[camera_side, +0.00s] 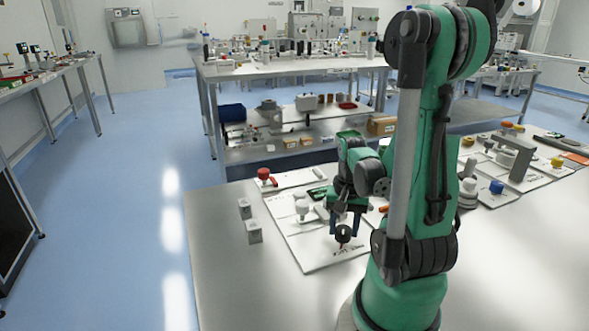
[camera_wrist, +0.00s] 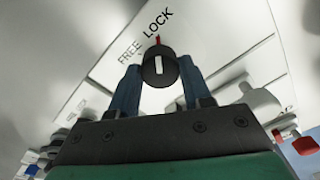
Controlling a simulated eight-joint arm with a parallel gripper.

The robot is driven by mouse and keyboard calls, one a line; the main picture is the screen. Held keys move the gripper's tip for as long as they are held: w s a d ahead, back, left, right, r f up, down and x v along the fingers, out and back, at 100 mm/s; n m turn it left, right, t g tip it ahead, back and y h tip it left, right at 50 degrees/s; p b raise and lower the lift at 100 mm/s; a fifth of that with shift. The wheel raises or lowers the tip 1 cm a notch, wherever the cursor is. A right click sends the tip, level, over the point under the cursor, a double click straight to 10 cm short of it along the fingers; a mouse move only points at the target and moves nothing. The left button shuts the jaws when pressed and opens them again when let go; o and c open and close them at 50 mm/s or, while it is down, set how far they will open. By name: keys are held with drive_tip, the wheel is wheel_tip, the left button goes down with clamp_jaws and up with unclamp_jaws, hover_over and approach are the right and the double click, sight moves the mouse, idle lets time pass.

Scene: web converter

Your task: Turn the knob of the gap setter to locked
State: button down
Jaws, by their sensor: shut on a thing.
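The gap setter's knob (camera_wrist: 159,66) is round and black with a white bar on its face. In the wrist view the bar stands nearly upright. A small red mark (camera_wrist: 158,40) shows just above the knob, near the start of the word LOCK (camera_wrist: 158,22); the word FREE (camera_wrist: 130,52) is to its lower left. In the side view the knob (camera_side: 343,234) sits at the front of a light panel (camera_side: 312,256). My gripper (camera_wrist: 158,76) points down at the panel, its two blue fingers closed on the knob's opposite sides.
Two small grey blocks (camera_side: 254,232) stand left of the panel. A red knob (camera_side: 264,174) is on a plate behind it. White fittings (camera_side: 302,206) stand on the panel behind my gripper. More panels with a blue knob (camera_side: 496,187) are at the right. The table's front left is clear.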

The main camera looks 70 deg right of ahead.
sight(344, 229)
drive_tip(key=shift+m, duration=0.3)
drive_tip(key=shift+c, duration=1.9)
unclamp_jaws()
drive_tip(key=shift+r, duration=0.15)
drive_tip(key=shift+r, duration=2.65)
